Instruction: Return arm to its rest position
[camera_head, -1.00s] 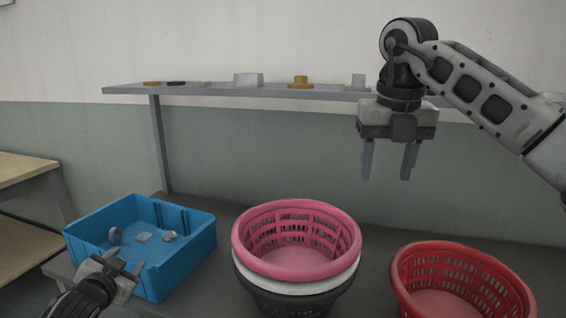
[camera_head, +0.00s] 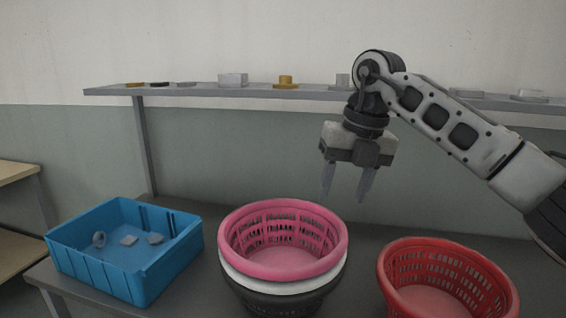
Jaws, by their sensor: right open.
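My right gripper (camera_head: 345,182) hangs in the air, fingers pointing down, above and slightly right of the pink basket. Its two fingers are apart and nothing is between them. My right arm comes in from the right edge, in front of the shelf. My left gripper does not show in the head view.
A pink basket (camera_head: 229,232) is stacked on white and dark ones at the table's middle. A red basket (camera_head: 388,272) stands right, a blue bin (camera_head: 95,272) with small parts left. A grey shelf (camera_head: 205,91) carrying several small parts runs behind. Bare table shows between the baskets.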

